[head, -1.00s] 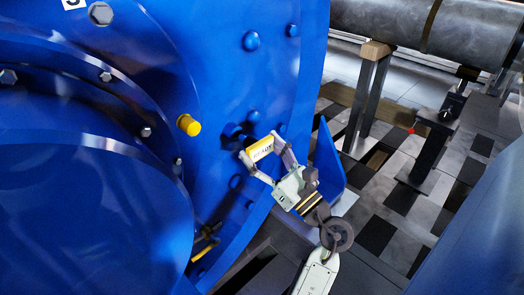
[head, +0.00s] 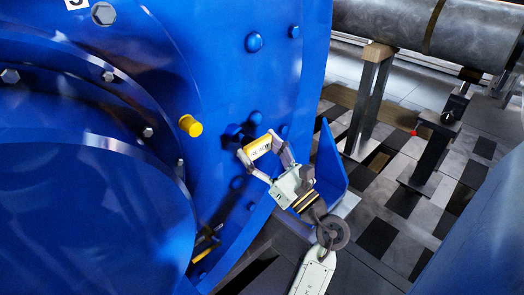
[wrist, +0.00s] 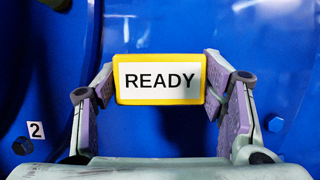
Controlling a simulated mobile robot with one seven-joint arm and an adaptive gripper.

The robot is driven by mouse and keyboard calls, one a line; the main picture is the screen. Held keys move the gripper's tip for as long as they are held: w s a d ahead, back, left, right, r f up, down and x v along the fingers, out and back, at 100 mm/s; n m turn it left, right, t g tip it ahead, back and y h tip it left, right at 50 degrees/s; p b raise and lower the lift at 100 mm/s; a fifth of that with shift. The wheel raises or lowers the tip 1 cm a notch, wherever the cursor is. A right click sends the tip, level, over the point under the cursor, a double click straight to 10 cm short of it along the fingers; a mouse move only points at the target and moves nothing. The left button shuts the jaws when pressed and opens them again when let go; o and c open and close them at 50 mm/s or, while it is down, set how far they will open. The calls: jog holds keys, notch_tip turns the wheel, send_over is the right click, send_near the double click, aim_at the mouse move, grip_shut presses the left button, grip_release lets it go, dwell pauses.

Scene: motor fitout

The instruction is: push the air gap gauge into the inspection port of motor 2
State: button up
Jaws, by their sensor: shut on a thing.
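The air gap gauge (head: 262,146) is a small block with a yellow rim. In the wrist view the gauge (wrist: 160,60) shows a white display reading READY. My gripper (head: 257,149) is shut on it, one finger at each short side; the wrist view also shows my gripper (wrist: 159,84). The gauge is held upright in front of the large blue motor (head: 225,60). A plate with the number 2 (wrist: 36,131) is on the blue surface at lower left in the wrist view. I cannot make out the inspection port, nor whether the gauge touches the motor.
A yellow cap (head: 190,125) sticks out of the motor left of the gauge. Bolt heads (head: 253,42) stud the blue face. A blue plate (head: 330,170) stands just right of my gripper. Farther right are a grey pipe (head: 400,25) on stands and a tiled floor.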

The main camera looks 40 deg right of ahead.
jog(key=shift+w+a, duration=0.1)
jog(key=shift+w, duration=1.05)
jog(key=o, duration=1.3)
jog(key=v, duration=1.2)
